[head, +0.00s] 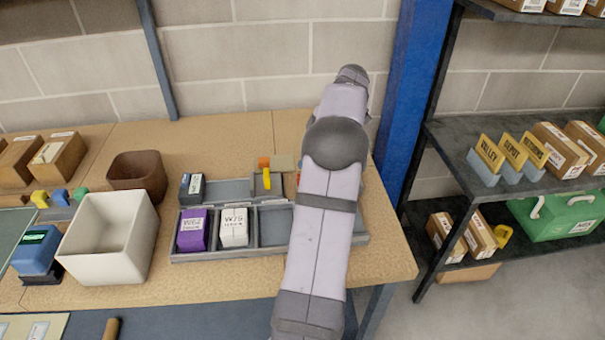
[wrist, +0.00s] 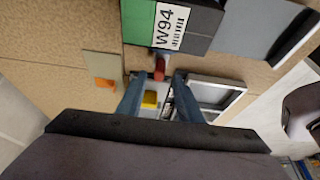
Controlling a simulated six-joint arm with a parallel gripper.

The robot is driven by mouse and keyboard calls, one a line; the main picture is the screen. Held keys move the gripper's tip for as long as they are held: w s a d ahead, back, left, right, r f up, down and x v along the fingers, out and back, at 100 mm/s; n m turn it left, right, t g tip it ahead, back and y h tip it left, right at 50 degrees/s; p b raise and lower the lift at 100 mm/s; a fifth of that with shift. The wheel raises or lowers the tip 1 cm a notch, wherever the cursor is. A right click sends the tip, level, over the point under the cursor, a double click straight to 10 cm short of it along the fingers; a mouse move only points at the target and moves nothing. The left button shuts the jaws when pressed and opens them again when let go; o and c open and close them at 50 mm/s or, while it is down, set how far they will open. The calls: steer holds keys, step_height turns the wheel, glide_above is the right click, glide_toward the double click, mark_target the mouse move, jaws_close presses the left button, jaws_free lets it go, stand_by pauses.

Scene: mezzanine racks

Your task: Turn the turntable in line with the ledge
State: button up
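My gripper (wrist: 158,76) shows in the wrist view with its two blue-grey fingers apart. A small red piece (wrist: 160,68) lies between the fingertips; I cannot tell whether they touch it. A yellow piece (wrist: 150,99) shows between the fingers, nearer the palm. A beige plate (wrist: 100,64) with an orange block (wrist: 105,82) is left of the fingers. In the head view, the beige plate (head: 284,162) and orange block (head: 263,162) are behind the compartment tray, and my arm hides the gripper. I cannot clearly make out the turntable or the ledge; the arm may cover them.
The grey compartment tray (head: 184,257) holds a purple box (head: 193,230) and a white box (head: 234,227). A green-and-black W94 box (wrist: 168,22) is close beyond the fingertips. A white bin (head: 108,238) and brown pot (head: 138,176) stand left. A blue post (head: 410,95) rises right.

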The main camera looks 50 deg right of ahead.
steer(key=shift+v, duration=1.85)
